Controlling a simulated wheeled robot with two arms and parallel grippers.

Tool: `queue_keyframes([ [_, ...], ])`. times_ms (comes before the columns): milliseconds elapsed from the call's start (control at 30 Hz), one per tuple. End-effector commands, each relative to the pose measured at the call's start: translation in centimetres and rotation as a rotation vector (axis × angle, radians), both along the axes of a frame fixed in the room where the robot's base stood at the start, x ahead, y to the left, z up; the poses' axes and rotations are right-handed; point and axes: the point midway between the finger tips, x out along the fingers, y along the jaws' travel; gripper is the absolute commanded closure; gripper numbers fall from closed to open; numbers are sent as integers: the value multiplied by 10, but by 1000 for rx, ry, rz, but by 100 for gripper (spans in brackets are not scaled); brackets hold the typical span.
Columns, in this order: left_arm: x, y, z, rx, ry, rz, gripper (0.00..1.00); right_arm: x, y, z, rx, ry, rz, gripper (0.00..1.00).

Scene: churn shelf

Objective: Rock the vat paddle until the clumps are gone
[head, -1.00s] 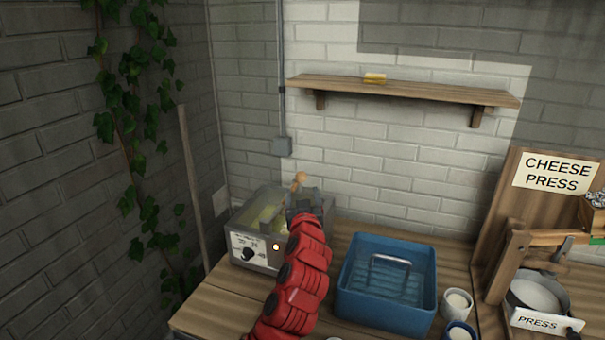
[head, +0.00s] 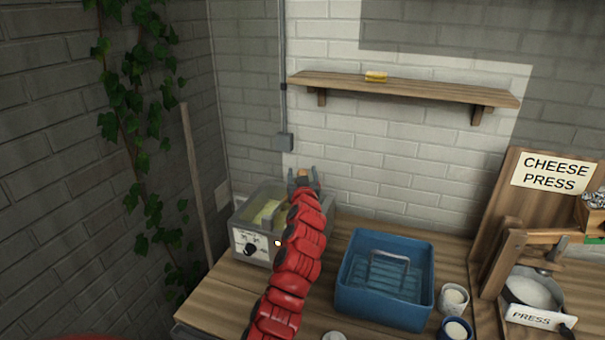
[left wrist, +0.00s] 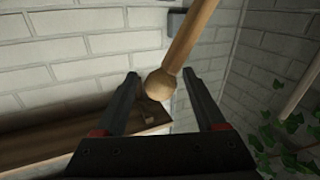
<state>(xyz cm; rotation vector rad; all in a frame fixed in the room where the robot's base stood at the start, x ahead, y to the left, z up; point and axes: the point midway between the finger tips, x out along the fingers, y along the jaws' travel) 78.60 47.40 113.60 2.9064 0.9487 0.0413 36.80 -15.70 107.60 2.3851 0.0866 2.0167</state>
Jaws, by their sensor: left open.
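The vat (head: 239,238) is a grey metal box with a dial on its front, at the back left of the bench. Yellowish contents (head: 266,212) show inside; my arm hides part of them, and I cannot make out separate clumps. The paddle handle (head: 302,174) is wooden with a round knob. My left gripper (head: 304,184) is at the handle's top, beyond the vat's opening. In the left wrist view the knob (left wrist: 161,85) lies between the spread fingers of the left gripper (left wrist: 160,76), with a gap on each side. My right gripper is out of view.
A blue tub (head: 385,311) with a wire handle stands right of the vat, with two small white-filled cups (head: 454,297) beside it. A cheese press (head: 538,290) is at the far right. A shelf (head: 410,88) hangs on the wall above.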

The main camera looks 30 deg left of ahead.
Motion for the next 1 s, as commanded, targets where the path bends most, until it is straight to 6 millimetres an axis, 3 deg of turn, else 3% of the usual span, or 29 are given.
queue_keyframes([
  [167,0,0,0,0,0,0,28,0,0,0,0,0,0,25],
  [567,0,0,0,0,0,0,100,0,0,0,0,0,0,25],
  [1000,0,0,0,0,0,1,100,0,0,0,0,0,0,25],
])
